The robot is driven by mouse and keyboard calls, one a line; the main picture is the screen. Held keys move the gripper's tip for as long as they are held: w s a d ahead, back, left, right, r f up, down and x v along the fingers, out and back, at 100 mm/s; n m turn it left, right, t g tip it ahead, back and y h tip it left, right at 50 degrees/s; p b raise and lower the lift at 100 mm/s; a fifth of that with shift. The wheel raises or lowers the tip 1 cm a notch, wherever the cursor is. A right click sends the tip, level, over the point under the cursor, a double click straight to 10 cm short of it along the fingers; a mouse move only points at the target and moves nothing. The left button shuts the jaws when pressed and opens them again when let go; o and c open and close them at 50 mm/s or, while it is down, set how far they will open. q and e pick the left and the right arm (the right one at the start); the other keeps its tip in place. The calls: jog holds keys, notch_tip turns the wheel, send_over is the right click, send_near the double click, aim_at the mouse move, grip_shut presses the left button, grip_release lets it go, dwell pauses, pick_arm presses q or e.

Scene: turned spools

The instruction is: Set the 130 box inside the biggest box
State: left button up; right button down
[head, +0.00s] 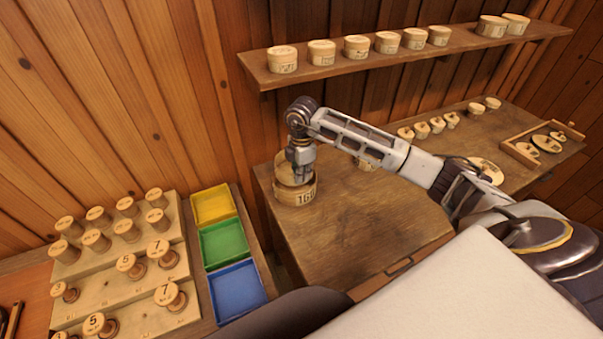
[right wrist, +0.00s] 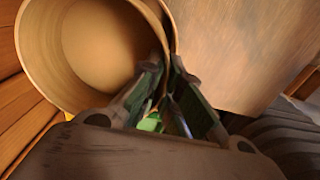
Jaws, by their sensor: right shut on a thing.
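The biggest box in reach is a round pale wooden box marked 161 (head: 296,198), standing at the left end of the workbench. A smaller round box (head: 284,170) is at its mouth; its number cannot be read, and I take it for the 130 box. My right gripper (head: 301,176) points down over them, shut on the smaller box's wall. In the right wrist view the right gripper (right wrist: 168,85) pinches a thin curved wall beside an open, empty round box (right wrist: 100,45). Whether the smaller box touches the 161 box's floor is hidden. My left gripper is out of view.
Several lidded round boxes stand on the wall shelf (head: 400,53). Small round pieces and a wooden tray (head: 545,146) lie at the bench's right. Yellow, green (head: 224,242) and blue trays and a stepped spool rack (head: 128,260) are at left. The bench's front middle is clear.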

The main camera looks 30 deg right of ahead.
jog(key=shift+f, duration=0.4)
jog(key=shift+f+b, duration=0.6)
jog(key=shift+f, duration=0.25)
dwell(2.6)
jog(key=c, duration=1.5)
grip_release()
jog(key=shift+c, duration=0.2)
jog(key=o, duration=0.4)
jog(key=shift+r+p, duration=0.6)
jog(key=shift+r, duration=0.25)
